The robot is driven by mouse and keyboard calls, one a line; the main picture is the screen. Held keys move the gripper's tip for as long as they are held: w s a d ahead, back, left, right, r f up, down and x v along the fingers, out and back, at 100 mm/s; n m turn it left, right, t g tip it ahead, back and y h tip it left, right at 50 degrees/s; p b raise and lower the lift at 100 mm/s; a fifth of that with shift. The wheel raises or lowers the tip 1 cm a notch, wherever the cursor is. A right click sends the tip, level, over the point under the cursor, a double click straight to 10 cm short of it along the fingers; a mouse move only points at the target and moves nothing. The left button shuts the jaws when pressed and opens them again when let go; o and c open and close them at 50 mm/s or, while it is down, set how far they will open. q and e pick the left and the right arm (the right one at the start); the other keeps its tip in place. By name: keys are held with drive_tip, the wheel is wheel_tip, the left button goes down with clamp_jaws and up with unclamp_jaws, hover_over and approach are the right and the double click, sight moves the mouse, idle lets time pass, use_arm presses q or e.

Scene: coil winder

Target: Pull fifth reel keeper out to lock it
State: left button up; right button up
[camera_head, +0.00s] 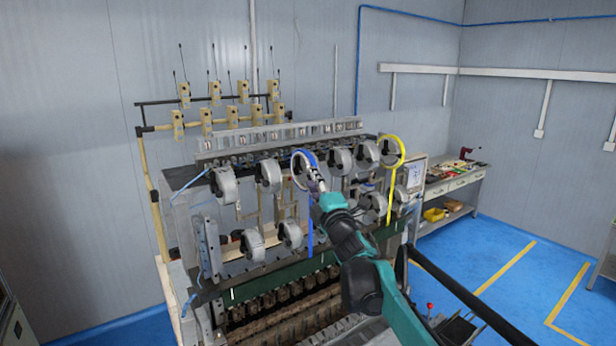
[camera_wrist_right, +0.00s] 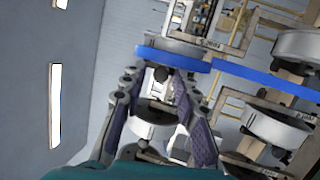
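The coil winder carries grey reels in an upper and a lower row. One upper reel has a blue band (camera_head: 304,159); it also shows in the right wrist view (camera_wrist_right: 172,57). Its keeper appears as a small dark knob (camera_wrist_right: 161,74) at the reel's centre. My right gripper (camera_head: 315,184) is in front of this reel. In the right wrist view, its fingers (camera_wrist_right: 156,77) are apart, with the knob between the tips; contact is unclear. The head view is too small to show the keepers' positions. My left gripper is not in view.
A yellow-banded reel (camera_head: 391,151) hangs at the upper right end. Plain grey reels sit close by, including one (camera_head: 340,160) just right of the blue one. Blue strip (camera_head: 310,225) hangs below the blue reel. A workbench (camera_head: 455,183) stands at the far right.

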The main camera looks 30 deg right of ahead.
drive_tip(key=shift+w+a, duration=0.1)
drive_tip(key=r+p+v, duration=0.1)
drive_tip(key=v, duration=0.6)
drive_tip(key=shift+s+a+r, duration=0.15)
drive_tip(key=shift+s+r, duration=0.1)
drive_tip(key=shift+r, duration=0.05)
idle(0.3)
drive_tip(key=shift+f, duration=0.1)
